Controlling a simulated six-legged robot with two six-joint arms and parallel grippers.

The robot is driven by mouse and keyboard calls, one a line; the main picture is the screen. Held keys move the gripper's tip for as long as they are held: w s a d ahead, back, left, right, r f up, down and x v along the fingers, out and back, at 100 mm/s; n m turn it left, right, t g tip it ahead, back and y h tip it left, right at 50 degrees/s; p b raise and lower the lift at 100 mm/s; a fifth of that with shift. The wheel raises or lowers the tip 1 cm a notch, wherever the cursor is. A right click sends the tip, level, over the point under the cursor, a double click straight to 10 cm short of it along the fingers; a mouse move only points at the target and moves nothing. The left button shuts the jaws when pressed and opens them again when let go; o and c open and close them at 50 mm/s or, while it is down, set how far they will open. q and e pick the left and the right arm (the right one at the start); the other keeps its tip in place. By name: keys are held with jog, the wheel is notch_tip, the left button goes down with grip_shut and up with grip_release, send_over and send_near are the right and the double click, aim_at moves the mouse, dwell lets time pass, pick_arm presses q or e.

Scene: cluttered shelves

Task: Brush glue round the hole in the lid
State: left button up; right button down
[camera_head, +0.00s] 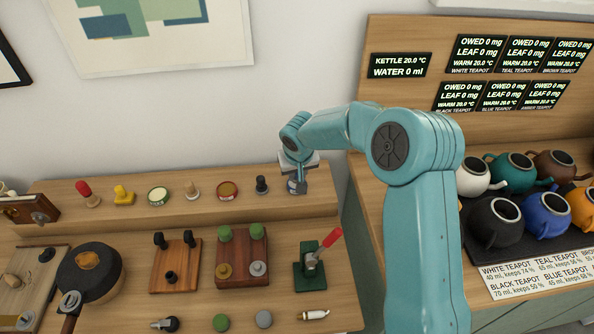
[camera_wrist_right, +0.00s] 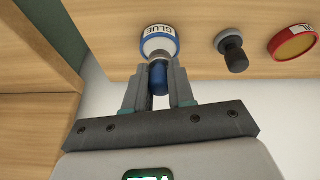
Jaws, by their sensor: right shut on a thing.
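My right gripper (camera_head: 298,180) is at the right end of the raised wooden shelf. In the head view only a small part of the bottle (camera_head: 297,188) shows under the fingers. My left gripper is not in view.
A black knob (camera_head: 262,185) and a red-rimmed tin (camera_head: 227,190) stand left of the glue. Knob boards (camera_head: 198,265) and a green stand with a red lever (camera_head: 308,278) fill the lower bench. Teapots (camera_head: 497,215) stand to the right.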

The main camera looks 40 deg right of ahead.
jog(key=shift+f+b, duration=0.7)
jog(key=shift+b, duration=0.05)
dwell(0.9)
dwell(0.5)
jog(key=shift+r+p, duration=1.95)
jog(key=shift+r, duration=1.65)
jog(key=shift+f, duration=0.1)
